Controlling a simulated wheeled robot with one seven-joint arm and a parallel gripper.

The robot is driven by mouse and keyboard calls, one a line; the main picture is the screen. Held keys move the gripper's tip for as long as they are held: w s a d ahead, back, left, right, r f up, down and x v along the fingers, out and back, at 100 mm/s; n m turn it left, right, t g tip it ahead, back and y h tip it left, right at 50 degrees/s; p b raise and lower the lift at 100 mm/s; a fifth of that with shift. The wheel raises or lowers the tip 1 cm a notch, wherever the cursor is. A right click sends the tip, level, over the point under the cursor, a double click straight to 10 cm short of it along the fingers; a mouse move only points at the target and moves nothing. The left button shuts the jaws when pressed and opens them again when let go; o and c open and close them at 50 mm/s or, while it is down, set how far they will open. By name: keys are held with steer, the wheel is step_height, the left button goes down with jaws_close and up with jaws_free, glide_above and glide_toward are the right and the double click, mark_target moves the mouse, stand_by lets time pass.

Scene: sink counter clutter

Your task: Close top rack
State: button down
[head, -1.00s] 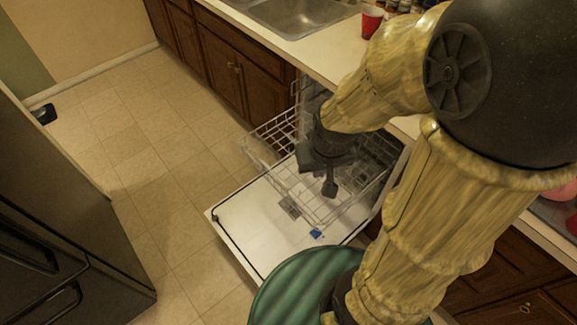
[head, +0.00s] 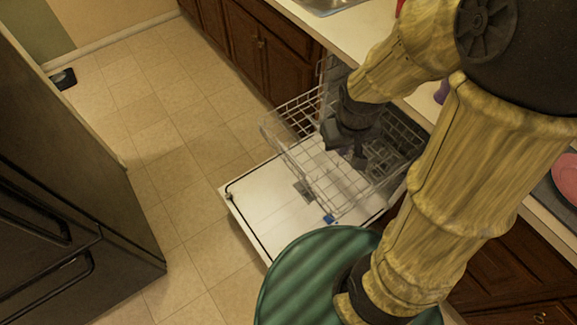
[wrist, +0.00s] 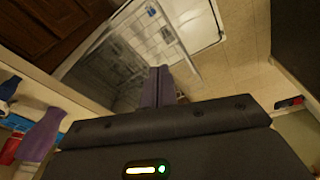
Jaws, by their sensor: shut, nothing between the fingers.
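The top rack (head: 290,128) is a wire basket pulled out of the dishwasher, above its lowered white door (head: 262,205). My gripper (head: 345,160) is shut and empty, over the rack near the dishwasher opening. From this angle I cannot tell whether it touches the wires. In the wrist view, the closed fingers (wrist: 158,85) point toward the dishwasher, with the white door (wrist: 195,25) and part of the rack beyond them. My arm hides part of the dishwasher opening in the head view.
The counter (head: 318,30) with a sink (head: 330,5) runs above the brown cabinets (head: 262,50). A dark fridge (head: 60,190) stands at the left. The tiled floor (head: 175,130) between is clear, apart from a small black object (head: 63,79) by the far wall.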

steer(key=w+a+f+n+t+h+b, duration=0.1)
steer(key=w+a+f+n+h+b, duration=0.2)
steer(key=a+f+n, duration=0.7)
steer(key=w+a+f+n+t+h+b, duration=0.2)
steer(key=w+a+f+n+h+b, duration=0.2)
steer(key=a+f+n, duration=0.7)
step_height(320, 180, down, 4)
steer(key=w+n+b, duration=0.1)
steer(key=b, duration=0.1)
steer(key=shift+w+a+h+b, duration=0.2)
steer(key=shift+a+h+b, duration=0.1)
steer(key=shift+b, duration=0.1)
steer(key=shift+d+f, duration=0.15)
steer(key=w+d+r+x, duration=0.1)
steer(key=r+x, duration=0.1)
steer(key=x, duration=1)
steer(key=shift+w+d, duration=0.4)
steer(key=shift+d, duration=0.1)
steer(key=shift+f, duration=0.1)
